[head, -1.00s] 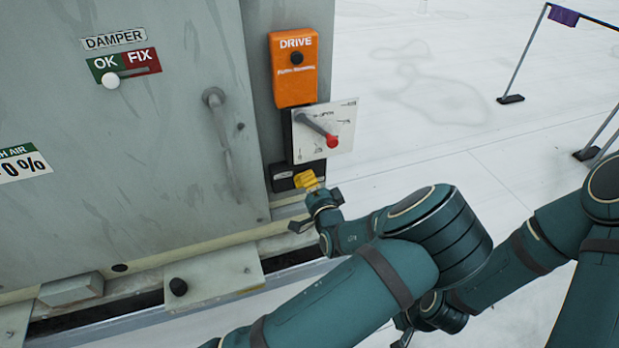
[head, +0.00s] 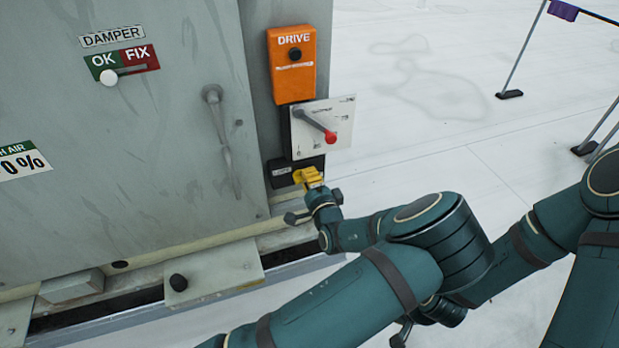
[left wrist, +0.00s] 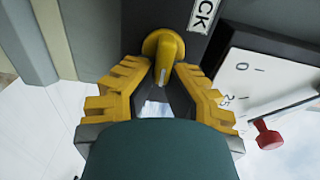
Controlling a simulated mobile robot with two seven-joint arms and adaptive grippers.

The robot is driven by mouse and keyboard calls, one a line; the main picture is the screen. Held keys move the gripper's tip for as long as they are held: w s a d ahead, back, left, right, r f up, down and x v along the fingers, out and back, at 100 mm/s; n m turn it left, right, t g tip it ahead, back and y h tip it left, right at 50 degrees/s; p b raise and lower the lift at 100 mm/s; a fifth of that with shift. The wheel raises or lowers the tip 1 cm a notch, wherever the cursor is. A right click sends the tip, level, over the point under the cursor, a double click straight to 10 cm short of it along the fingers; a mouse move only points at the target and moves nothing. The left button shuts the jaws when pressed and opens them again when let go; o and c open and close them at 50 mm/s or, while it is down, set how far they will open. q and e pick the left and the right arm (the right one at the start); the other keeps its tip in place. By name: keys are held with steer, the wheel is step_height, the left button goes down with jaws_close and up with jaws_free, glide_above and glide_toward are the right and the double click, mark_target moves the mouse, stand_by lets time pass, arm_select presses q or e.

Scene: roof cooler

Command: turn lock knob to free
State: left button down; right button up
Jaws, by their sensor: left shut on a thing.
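The lock knob is a yellow knob (left wrist: 164,55) on a dark plate in the left wrist view, beside a label whose visible letters end in "CK". My left gripper (left wrist: 160,78) is shut on the knob, with its yellow ridged fingers on both sides of it. In the head view the left gripper (head: 308,177) is at the dark lock box (head: 281,175) and hides the knob there. My right arm shows at the right, but its jaws are not clearly seen.
Just above is a white dial plate (head: 342,113) with a red-tipped lever (head: 329,137), close to my gripper. Above it is the orange DRIVE box (head: 291,80). A long handle (head: 222,140) and a damper slider (head: 109,77) are on the grey cabinet. Open roof lies right.

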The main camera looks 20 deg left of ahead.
arm_select(q)
steer(key=shift+a+r, duration=0.2)
steer(key=shift+a, duration=0.05)
steer(key=c, duration=1)
jaws_free()
steer(key=shift+c, duration=0.2)
steer(key=shift+o, duration=0.2)
steer(key=shift+w+a+f, duration=0.1)
steer(key=shift+a+f, duration=0.05)
steer(key=shift+s+d, duration=0.3)
steer(key=shift+d, duration=0.1)
steer(key=v, duration=1.1)
